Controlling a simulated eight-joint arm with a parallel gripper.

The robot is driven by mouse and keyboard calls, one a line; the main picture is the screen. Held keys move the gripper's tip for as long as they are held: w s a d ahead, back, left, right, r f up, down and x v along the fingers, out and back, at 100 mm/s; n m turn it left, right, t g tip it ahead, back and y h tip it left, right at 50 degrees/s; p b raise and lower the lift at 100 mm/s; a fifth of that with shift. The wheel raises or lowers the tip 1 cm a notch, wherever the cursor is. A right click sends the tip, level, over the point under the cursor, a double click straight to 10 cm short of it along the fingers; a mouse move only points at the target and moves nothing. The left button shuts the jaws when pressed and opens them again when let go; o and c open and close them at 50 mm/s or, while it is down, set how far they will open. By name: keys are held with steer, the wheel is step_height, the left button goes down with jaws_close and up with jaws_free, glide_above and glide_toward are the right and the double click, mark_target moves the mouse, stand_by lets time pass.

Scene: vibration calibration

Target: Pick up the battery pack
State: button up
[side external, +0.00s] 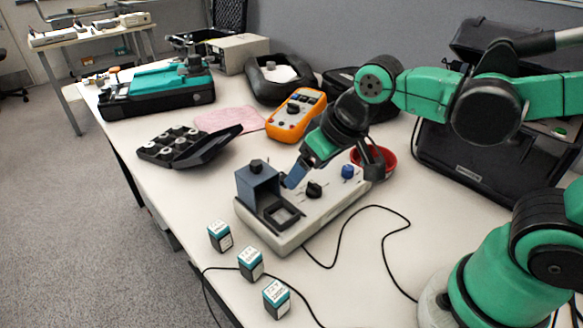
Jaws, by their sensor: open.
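Three small box-shaped packs with teal tops, white labels and dark sides stand on the white table at the front left: one nearer the calibrator (220,236), a middle one (251,264) and a front one (276,299). I cannot tell which is the battery pack, as their labels are too small to read. My gripper (298,174) is open, over the calibrator beside its blue-grey block, up and to the right of the packs and apart from them. Its fingertips are partly hard to make out.
The grey calibrator (318,206) has knobs and a square-framed socket (281,215). A black cable (345,225) loops on the table. An open black case (175,147), orange multimeter (297,114), pink cloth (228,119) and red bowl (388,162) lie behind or beside it.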

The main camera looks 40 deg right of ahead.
mark_target(250, 255)
steer(key=a, duration=0.2)
steer(key=a+f+g, duration=0.1)
steer(key=w+a+f+g, duration=0.1)
steer(key=a, duration=0.1)
steer(key=shift+a+f+n, duration=0.15)
steer(key=shift+a+n, duration=0.15)
steer(key=shift+n, duration=0.1)
steer(key=shift+g+h, duration=0.3)
steer(key=shift+g, duration=0.5)
steer(key=a+f, duration=0.1)
steer(key=a, duration=0.1)
steer(key=a+f, duration=0.2)
steer(key=s+a+f, duration=0.1)
steer(key=a, duration=0.1)
steer(key=shift+a+f, duration=0.1)
steer(key=shift+f, duration=0.15)
steer(key=shift+w+f, duration=0.2)
steer(key=shift+f, duration=1.15)
steer(key=shift+w+f, duration=0.15)
steer(key=shift+f, duration=1.2)
steer(key=shift+c, duration=0.2)
jaws_close()
